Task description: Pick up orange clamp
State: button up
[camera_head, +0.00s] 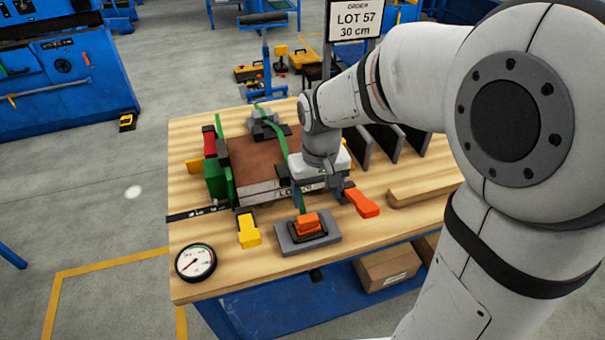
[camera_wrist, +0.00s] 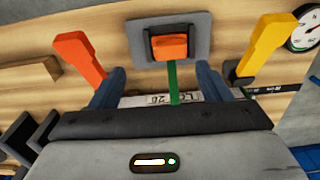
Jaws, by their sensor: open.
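The orange clamp (camera_head: 362,204) has a flat orange handle that points toward the front right of the wooden table. Its dark jaw end is at the panel's front edge, beside my gripper. In the wrist view the orange clamp (camera_wrist: 80,57) shows at the left, outside my left finger; its lower end is partly hidden. My gripper (camera_head: 319,196) is over the front edge of the panel, open, with nothing seen held between its fingers. In the wrist view my gripper (camera_wrist: 161,72) has its two fingers spread apart, and a green strap runs between them.
An orange block (camera_head: 307,223) sits on a grey plate in front. A yellow clamp (camera_head: 248,230) is to its left, and a round gauge (camera_head: 196,262) at the front-left corner. A brown-topped panel (camera_head: 250,158) lies behind. Dark upright plates (camera_head: 386,140) stand at the back right.

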aim_at(308, 218)
jog(key=shift+w+a+f, duration=0.25)
jog(key=shift+w+a, duration=0.05)
jog(key=shift+a, duration=0.2)
jog(key=shift+a+f, duration=0.2)
jog(key=shift+f, duration=0.15)
jog(key=f, duration=0.7)
jog(key=shift+a+f+p, duration=0.15)
jog(key=shift+a+p, duration=0.1)
jog(key=shift+p, duration=0.05)
jog(key=c, duration=1.1)
